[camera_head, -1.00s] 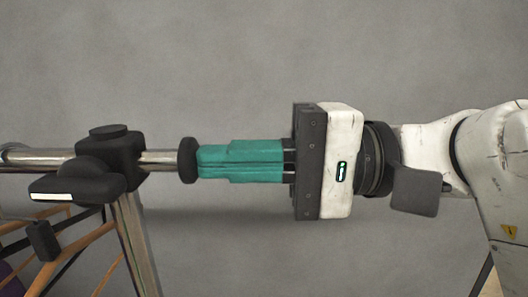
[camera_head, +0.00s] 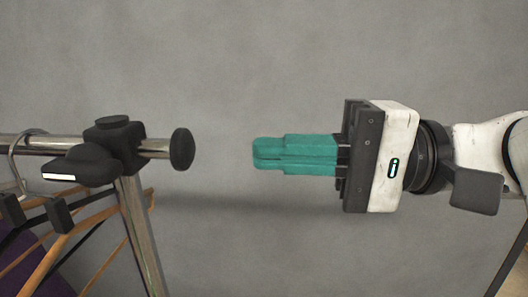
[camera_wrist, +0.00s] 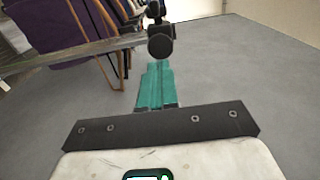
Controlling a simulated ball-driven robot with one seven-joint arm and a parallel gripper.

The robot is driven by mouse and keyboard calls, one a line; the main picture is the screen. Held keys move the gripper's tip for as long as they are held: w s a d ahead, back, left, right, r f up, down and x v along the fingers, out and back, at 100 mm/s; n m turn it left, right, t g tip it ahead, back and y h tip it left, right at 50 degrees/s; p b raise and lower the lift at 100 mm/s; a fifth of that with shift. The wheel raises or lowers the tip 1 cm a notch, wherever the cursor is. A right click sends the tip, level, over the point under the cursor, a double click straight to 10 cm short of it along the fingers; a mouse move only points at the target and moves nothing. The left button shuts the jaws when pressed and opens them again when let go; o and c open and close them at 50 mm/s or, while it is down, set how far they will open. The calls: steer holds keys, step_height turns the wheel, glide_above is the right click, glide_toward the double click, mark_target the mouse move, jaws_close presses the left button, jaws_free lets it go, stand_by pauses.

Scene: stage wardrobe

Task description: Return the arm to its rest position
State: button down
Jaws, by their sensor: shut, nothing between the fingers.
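My gripper (camera_head: 256,153) is on the right side of the head view, with teal fingers pointing left. The fingers are pressed together with nothing between them. Their tips are apart from the black end cap (camera_head: 182,149) of the clothes rail, with a clear gap of grey background between. In the wrist view my gripper (camera_wrist: 155,66) points up the picture, with the end cap (camera_wrist: 160,46) beyond the fingertips. My white and black gripper body and part of my white arm show at the right of the head view.
Wooden hangers (camera_head: 70,235) and a purple garment (camera_head: 40,265) hang at the lower left. In the wrist view, grey floor (camera_wrist: 240,75) is open to the right.

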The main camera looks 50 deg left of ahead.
steer(key=b+v, duration=0.1)
steer(key=v, duration=0.7)
steer(key=w+d+f+m+t+y, duration=0.1)
steer(key=w+f+m+t+y, duration=0.35)
steer(key=f, duration=0.95)
steer(key=w+d+f+m+t+h, duration=0.1)
steer(key=d+f+t, duration=0.35)
steer(key=f, duration=0.45)
steer(key=w+d+f+m+t+h, duration=0.1)
steer(key=w+d+f+t+h, duration=0.3)
steer(key=f, duration=0.6)
steer(key=s+d+f+m+t+y, duration=0.1)
steer(key=d+f+m+t, duration=0.1)
steer(key=d+f, duration=0.55)
steer(key=s+d+f+m+t+h, duration=0.1)
steer(key=s+d+f+m+h, duration=0.1)
steer(key=s+d+f+h, duration=0.9)
steer(key=s+d+f, duration=0.2)
steer(key=s+d, duration=0.4)
steer(key=s+d+f+g+h, duration=0.1)
steer(key=s+d+f, duration=0.3)
steer(key=s+d, duration=0.3)
steer(key=d, duration=0.4)
steer(key=shift+s, duration=0.4)
